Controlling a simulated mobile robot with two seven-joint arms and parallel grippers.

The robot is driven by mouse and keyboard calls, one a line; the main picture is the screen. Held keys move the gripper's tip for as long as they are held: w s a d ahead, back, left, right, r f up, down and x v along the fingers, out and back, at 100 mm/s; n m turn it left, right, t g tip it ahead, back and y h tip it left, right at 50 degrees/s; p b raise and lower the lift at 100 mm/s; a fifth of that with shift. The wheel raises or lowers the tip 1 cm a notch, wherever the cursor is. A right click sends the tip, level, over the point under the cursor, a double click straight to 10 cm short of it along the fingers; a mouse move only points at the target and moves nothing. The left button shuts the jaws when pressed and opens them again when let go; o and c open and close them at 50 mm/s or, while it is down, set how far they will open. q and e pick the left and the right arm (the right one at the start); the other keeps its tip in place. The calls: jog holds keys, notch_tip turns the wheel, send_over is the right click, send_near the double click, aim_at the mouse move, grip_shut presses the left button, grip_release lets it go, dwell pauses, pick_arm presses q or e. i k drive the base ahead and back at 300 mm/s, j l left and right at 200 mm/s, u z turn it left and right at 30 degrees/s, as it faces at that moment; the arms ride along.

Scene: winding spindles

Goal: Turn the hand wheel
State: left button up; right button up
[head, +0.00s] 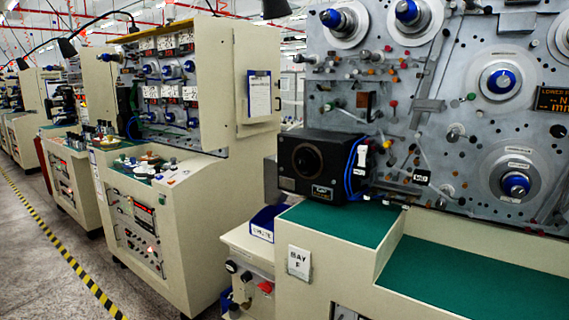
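A large grey machine panel (470,135) fills the right of the head view. It bears several round silver discs with blue hubs: one at the top left (345,22), one at the top (412,14), one at the right (499,81) and one lower right (514,184). A black box (340,150) with a round dark dial or lens on its front stands at the panel's lower left. I cannot tell which round part is the hand wheel. Neither of my grippers shows in the head view.
A green-topped ledge (340,221) and a lower green shelf (470,285) run below the panel. A beige cabinet (190,200) stands to the left, with similar machines behind. The floor (50,260) with striped tape is clear at left.

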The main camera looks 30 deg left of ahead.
aim_at(307, 161)
jog(key=j, duration=0.55)
jog(key=i+j+u, duration=0.1)
jog(key=j, duration=0.45)
jog(key=i+j, duration=0.15)
jog(key=j, duration=0.4)
jog(key=j+u, duration=0.1)
jog(key=j, duration=0.45)
jog(key=i+j, duration=0.2)
jog(key=j, duration=0.35)
